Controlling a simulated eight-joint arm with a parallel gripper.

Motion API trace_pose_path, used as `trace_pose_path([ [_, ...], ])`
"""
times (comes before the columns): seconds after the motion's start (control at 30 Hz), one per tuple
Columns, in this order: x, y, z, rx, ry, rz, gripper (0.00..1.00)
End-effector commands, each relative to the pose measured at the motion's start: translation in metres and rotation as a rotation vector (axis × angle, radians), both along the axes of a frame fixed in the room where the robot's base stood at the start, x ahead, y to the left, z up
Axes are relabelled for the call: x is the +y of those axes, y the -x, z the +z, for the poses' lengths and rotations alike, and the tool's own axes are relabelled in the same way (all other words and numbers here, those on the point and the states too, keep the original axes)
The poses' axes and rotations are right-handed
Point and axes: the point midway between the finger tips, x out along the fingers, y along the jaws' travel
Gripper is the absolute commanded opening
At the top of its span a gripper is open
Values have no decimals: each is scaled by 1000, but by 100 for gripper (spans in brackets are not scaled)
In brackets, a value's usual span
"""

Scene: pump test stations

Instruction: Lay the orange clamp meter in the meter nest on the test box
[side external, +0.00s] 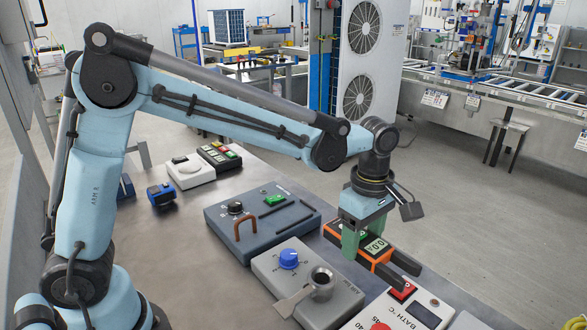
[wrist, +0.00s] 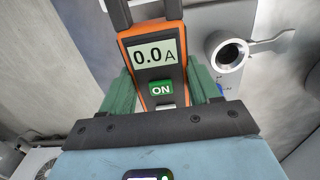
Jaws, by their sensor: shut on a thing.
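The orange clamp meter (side external: 374,246) is between the green fingers of my gripper (side external: 353,240). In the wrist view the meter (wrist: 158,60) shows a lit "0.0A" display and a green ON label, with its dark jaws pointing away from my wrist. The green fingers of my gripper (wrist: 160,92) are on both sides of its body. The meter appears held above the bench, right of a dark blue-grey box (side external: 240,245), which looks like the test box. Two dark bars on its top may mark the nest; I cannot tell for sure.
A grey box with a blue knob (side external: 288,258) and a metal port with a lever (side external: 321,281) stands in front. A white bath panel (side external: 425,313) is at the front right. A small blue object (side external: 161,195) and a white unit (side external: 188,174) stand farther back.

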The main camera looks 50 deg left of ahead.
Motion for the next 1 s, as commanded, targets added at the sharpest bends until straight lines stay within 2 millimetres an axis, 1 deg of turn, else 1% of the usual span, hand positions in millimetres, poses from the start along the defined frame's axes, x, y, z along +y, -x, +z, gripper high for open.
trace_pose_path([
  [0.03,-6,5,5,0,0,-4,22],
  [0.1,-12,9,9,0,0,-2,22],
  [0.2,-15,13,13,0,0,-10,22],
  [0.27,-13,13,15,0,0,-28,22],
  [0.37,-3,10,17,0,0,-93,22],
  [0.47,15,6,19,0,0,-198,22],
  [0.7,65,-2,25,0,0,-510,22],
  [1.0,127,-3,33,0,0,-902,22],
])
